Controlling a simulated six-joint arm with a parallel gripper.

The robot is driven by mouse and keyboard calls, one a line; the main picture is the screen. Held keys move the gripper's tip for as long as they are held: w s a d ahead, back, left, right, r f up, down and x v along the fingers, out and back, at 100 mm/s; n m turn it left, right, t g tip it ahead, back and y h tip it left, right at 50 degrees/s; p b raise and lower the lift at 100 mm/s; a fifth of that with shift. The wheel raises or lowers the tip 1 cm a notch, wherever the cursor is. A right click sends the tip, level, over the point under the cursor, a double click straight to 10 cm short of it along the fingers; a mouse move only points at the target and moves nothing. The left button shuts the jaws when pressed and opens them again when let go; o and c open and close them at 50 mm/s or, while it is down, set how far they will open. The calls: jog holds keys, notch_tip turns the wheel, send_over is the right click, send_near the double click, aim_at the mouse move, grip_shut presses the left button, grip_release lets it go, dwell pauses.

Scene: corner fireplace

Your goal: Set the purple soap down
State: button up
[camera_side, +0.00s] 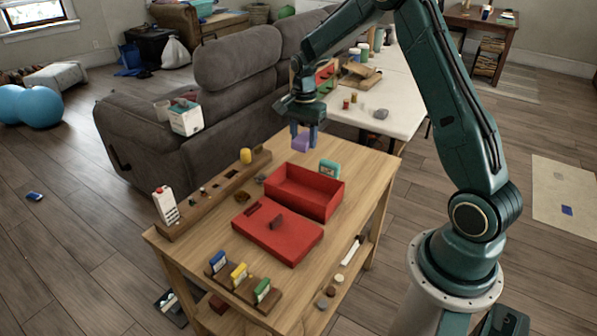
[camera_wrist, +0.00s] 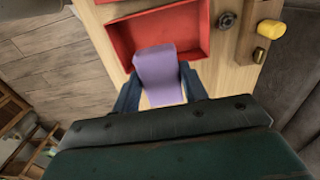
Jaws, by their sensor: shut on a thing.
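The purple soap (camera_side: 301,143) is held between the fingers of my gripper (camera_side: 304,132), in the air above the back of the wooden table. In the wrist view the purple soap (camera_wrist: 158,72) sits between the two dark fingers of my gripper (camera_wrist: 160,90), which is shut on it. In the wrist view it overlaps the near edge of the open red box. No surface touches the soap from below in the side view.
An open red box (camera_side: 337,190) stands on the wooden table (camera_side: 215,238), with a flat red lid (camera_side: 262,250) in front. A teal block (camera_side: 329,168) stands behind the box. A wooden rail (camera_side: 195,212) with small items lines the left edge; a yellow cylinder (camera_side: 246,156) is near its end.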

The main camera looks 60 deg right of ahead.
notch_tip(320, 180, down, 16)
jog(key=shift+r, duration=0.15)
dwell(0.4)
jog(key=shift+f, duration=2.1)
jog(key=shift+f, duration=0.15)
jog(key=o, duration=1)
jog(key=shift+r, duration=6.15)
